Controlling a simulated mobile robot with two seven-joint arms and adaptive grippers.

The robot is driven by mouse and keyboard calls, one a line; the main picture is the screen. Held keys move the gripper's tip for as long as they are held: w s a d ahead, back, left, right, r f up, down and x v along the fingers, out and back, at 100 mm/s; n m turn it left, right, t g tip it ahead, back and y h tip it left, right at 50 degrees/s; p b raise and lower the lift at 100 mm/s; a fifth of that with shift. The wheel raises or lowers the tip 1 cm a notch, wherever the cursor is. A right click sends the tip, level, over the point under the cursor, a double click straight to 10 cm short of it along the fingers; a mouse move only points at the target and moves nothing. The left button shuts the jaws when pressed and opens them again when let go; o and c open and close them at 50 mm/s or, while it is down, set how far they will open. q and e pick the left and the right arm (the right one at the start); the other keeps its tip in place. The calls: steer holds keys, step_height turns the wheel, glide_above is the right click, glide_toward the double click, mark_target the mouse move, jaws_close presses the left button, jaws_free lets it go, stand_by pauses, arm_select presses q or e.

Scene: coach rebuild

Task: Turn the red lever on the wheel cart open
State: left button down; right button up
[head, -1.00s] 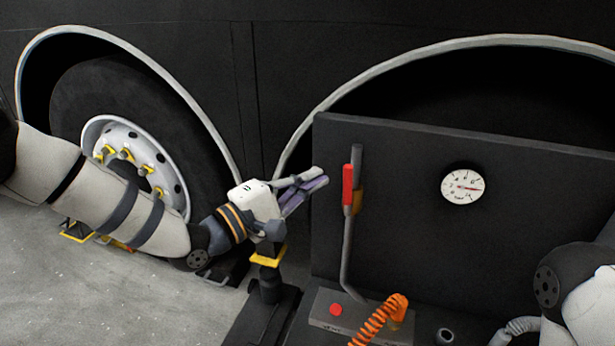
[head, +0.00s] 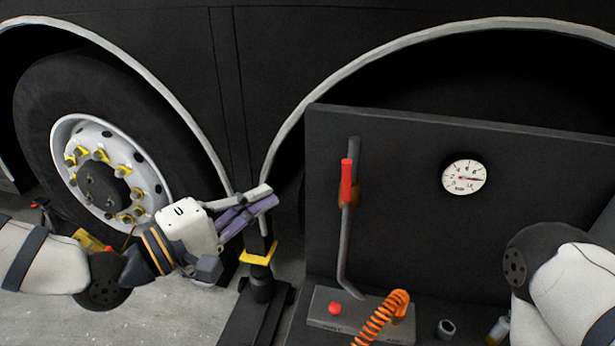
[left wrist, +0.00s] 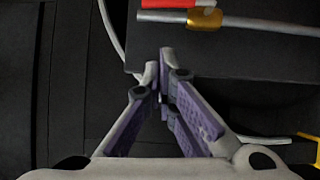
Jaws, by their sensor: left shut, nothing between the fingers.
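The red lever (head: 347,179) stands upright along a grey pipe (head: 346,240) on the wheel cart, in front of the cart's dark panel (head: 410,210). My right gripper is out of view.
A round gauge (head: 465,177) is on the panel. A grey box with a red button (head: 335,308) and an orange coiled hose (head: 384,318) are below the lever. A yellow-topped jack stand (head: 259,254) is under my left gripper. A bus wheel (head: 105,175) is at left.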

mark_target(347, 183)
arm_select(q)
steer(key=w+d, duration=0.5)
steer(key=d, duration=0.4)
steer(key=shift+r+p, duration=0.2)
steer(key=shift+p, duration=0.1)
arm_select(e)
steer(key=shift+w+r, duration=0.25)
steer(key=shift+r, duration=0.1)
arm_select(q)
steer(key=shift+w+d, duration=0.1)
steer(key=shift+d, duration=0.05)
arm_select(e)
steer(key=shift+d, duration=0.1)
